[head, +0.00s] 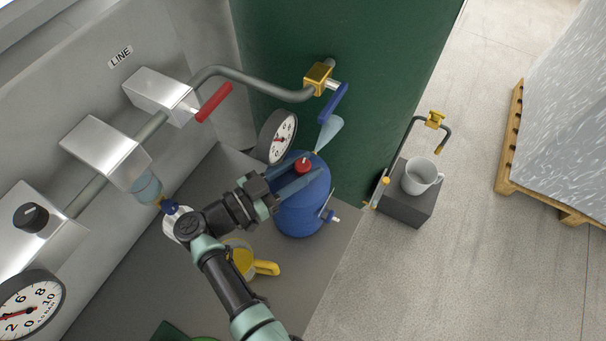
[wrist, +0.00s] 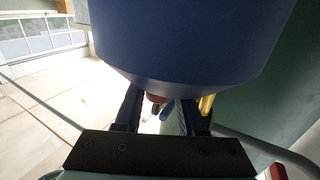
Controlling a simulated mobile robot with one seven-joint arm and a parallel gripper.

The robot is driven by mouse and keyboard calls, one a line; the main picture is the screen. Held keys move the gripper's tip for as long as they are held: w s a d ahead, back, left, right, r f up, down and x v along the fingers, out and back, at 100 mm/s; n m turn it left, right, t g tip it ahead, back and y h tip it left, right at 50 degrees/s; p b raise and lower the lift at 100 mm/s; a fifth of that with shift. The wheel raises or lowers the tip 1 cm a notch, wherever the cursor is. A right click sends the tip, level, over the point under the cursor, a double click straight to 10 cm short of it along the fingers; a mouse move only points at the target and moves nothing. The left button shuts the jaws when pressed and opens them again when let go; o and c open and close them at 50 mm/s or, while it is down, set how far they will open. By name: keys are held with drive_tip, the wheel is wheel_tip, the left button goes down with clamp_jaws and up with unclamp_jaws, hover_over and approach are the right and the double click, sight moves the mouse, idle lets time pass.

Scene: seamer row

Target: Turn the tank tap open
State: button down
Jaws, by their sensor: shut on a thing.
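The blue tank (head: 300,212) stands on the grey bench beside the green wall. A red knob (head: 303,164) sits on its top, and a small tap with a pale blue end (head: 333,218) sticks out low on its right side. My gripper (head: 303,174) reaches over the tank from the left, its fingers on either side of the red knob. In the wrist view the blue tank (wrist: 185,40) fills the top, and my gripper (wrist: 160,112) is shut on the red knob (wrist: 157,98), which is mostly hidden.
A round gauge (head: 277,138) stands close behind the tank. A pipe valve with a blue lever (head: 333,102) hangs above it. A red lever (head: 214,102) is on the line at left. A yellow-handled jug (head: 265,268) is below my arm. A white mug (head: 421,176) stands at right.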

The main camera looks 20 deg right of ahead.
drive_tip(key=m+g+b, duration=0.1)
drive_tip(key=g+b, duration=0.1)
drive_tip(key=shift+f+m+g, duration=0.15)
drive_tip(key=shift+m+g, duration=0.25)
drive_tip(key=shift+m+g+b, duration=0.3)
drive_tip(key=shift+g+b, duration=0.15)
drive_tip(key=shift+g, duration=0.05)
drive_tip(key=shift+r, duration=0.2)
drive_tip(key=c, duration=0.5)
unclamp_jaws()
drive_tip(key=a+b, duration=0.4)
drive_tip(key=a, duration=0.9)
drive_tip(key=shift+w+b, duration=0.15)
drive_tip(key=shift+b, duration=0.25)
drive_tip(key=shift+d, duration=0.1)
